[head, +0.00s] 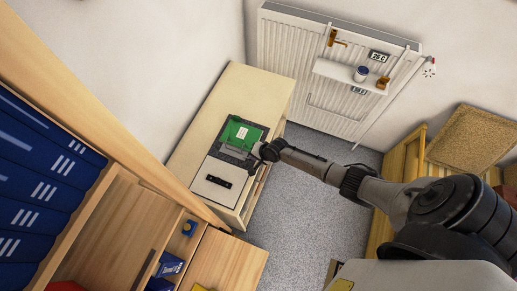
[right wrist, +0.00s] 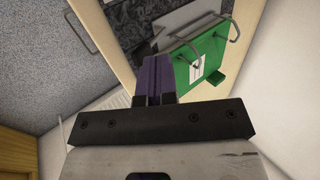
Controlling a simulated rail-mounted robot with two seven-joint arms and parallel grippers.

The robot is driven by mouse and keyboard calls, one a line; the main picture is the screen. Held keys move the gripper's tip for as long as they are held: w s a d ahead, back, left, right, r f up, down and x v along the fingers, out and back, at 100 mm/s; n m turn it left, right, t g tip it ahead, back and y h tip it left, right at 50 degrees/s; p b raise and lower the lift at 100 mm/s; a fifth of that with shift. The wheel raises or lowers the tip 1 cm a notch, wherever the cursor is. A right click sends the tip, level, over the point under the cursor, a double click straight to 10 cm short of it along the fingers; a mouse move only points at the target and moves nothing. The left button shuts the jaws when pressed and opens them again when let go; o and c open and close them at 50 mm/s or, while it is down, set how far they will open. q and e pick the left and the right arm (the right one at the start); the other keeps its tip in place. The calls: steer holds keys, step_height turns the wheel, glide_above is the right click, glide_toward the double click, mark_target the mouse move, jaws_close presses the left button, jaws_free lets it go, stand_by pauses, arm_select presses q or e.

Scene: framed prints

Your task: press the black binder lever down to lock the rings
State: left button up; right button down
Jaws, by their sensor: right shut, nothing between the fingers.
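An open binder (head: 228,154) lies on the pale wooden cabinet in the head view. It has a dark speckled inside and a green sheet or divider (head: 240,135) with a white label. In the right wrist view the green sheet (right wrist: 207,60) shows beside curved metal rings (right wrist: 187,46) and a grey plate (right wrist: 186,22). I cannot clearly make out the black lever; my fingers may cover it. My right gripper (head: 257,150) is at the binder's right side, its purple fingers (right wrist: 157,77) shut and empty close to the rings. I cannot tell whether they touch anything. My left gripper is not in view.
A white board with a black patch (head: 218,181) lies at the near end of the cabinet (head: 262,88). Blue binders (head: 40,175) fill a shelf at left. A radiator (head: 290,50) with a small shelf stands behind. Grey floor (head: 310,190) lies open right of the cabinet.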

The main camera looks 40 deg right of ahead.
steer(key=shift+s+f+t, duration=0.25)
steer(key=shift+f+t, duration=0.1)
steer(key=shift+t, duration=0.05)
steer(key=shift+s+d, duration=0.1)
steer(key=shift+s+f+b, duration=0.15)
steer(key=shift+f+b, duration=0.05)
steer(key=shift+b, duration=0.15)
stand_by(0.3)
steer(key=shift+f, duration=0.1)
